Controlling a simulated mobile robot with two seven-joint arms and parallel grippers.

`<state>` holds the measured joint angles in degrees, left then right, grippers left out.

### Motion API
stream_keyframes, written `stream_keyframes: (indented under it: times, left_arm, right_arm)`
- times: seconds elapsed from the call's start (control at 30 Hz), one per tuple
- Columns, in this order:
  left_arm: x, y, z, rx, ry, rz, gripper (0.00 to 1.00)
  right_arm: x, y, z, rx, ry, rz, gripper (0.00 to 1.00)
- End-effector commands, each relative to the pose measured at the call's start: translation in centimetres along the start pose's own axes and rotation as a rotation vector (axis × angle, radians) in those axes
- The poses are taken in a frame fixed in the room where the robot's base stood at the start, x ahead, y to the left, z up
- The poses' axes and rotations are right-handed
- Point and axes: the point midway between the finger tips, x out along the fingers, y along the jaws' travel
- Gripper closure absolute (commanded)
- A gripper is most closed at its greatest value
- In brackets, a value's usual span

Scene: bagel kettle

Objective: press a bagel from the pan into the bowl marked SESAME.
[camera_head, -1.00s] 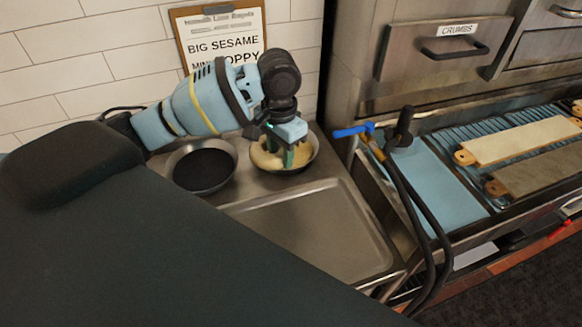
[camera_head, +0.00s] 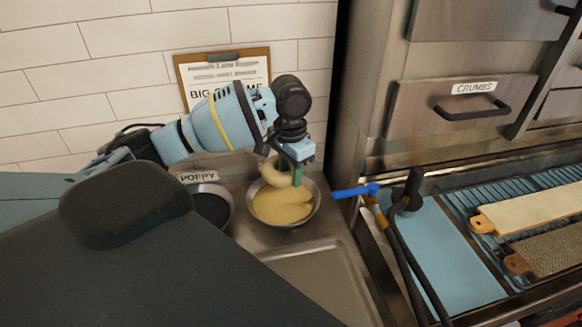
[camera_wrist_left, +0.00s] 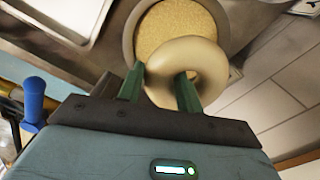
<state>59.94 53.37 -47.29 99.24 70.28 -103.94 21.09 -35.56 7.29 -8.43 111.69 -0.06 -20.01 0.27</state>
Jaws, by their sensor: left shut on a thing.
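A plain tan bagel (camera_head: 274,174) is held by my left gripper (camera_head: 291,172) above a round metal bowl of yellowish seeds (camera_head: 278,213). In the left wrist view the bagel (camera_wrist_left: 212,60) has one green finger through its hole and the other outside its ring, so my left gripper (camera_wrist_left: 160,84) is shut on it. The bagel's visible side looks smooth; its underside is hidden. The seed surface looks uneven, and it also shows in the wrist view (camera_wrist_left: 170,32). No SESAME label is readable on this bowl. My right gripper is not in view.
A bowl of dark seeds (camera_head: 211,207) with a POPPY label (camera_head: 198,177) stands to the left. A blue-handled tap (camera_head: 356,190) and hoses are at the right. A clipboard (camera_head: 222,67) hangs on the tiled wall behind.

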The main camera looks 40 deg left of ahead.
Motion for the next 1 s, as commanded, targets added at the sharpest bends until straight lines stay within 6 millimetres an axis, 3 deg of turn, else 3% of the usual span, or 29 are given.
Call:
stream_keyframes:
  times: [0.6,1.0]
  left_arm:
    - [6.5,0.0,0.1,0.0,-0.003,0.0,0.89]
    - [8.7,0.0,0.1,0.0,0.0,0.001,0.89]
  right_arm:
    - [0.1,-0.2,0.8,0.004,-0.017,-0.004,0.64]
    - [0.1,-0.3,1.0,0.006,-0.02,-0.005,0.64]
